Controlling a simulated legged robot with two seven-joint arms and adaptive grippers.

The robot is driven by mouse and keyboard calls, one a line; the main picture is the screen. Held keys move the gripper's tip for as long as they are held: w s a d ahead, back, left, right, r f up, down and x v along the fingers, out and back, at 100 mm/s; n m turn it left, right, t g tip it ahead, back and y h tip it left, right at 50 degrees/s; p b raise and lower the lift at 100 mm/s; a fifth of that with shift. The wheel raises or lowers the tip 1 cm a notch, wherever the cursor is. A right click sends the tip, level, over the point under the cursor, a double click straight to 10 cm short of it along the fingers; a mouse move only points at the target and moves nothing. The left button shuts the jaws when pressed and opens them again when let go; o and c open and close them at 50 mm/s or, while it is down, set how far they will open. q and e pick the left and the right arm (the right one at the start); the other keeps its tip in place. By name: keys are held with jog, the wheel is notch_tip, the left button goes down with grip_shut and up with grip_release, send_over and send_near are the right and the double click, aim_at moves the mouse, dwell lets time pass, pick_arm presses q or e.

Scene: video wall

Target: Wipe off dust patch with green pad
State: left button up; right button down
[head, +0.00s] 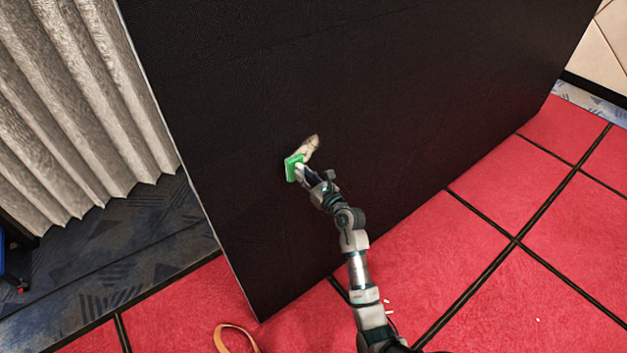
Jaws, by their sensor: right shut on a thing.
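The green pad (293,168) is in the head view, held up against or very close to the black video wall (400,90). My right gripper (304,174) is shut on the pad's light-coloured grip, which is partly hidden by the fingers. A pale beige dust patch (311,146) shows on the black wall just above and to the right of the pad. The pad's edge lies beside the patch and may cover part of it. Whether the pad touches the wall surface is hard to tell. My left gripper is not in view.
Red floor tiles (480,270) with dark seams spread below and to the right. A grey pleated curtain (70,100) and blue patterned carpet (110,240) are at the left. An orange loop (236,335) lies near the bottom edge. The wall around the pad is clear.

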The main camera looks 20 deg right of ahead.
aim_at(303, 162)
jog(key=shift+d, duration=0.2)
dwell(0.4)
jog(key=shift+w+a, duration=0.4)
jog(key=shift+w, duration=0.2)
jog(key=shift+w, duration=0.4)
jog(key=shift+w+d+b, duration=0.2)
jog(key=shift+d, duration=0.45)
jog(key=shift+w+d+b, duration=0.15)
jog(key=shift+w+d, duration=0.05)
jog(key=shift+d, duration=0.4)
jog(key=shift+w+d, duration=0.2)
jog(key=shift+d, duration=0.5)
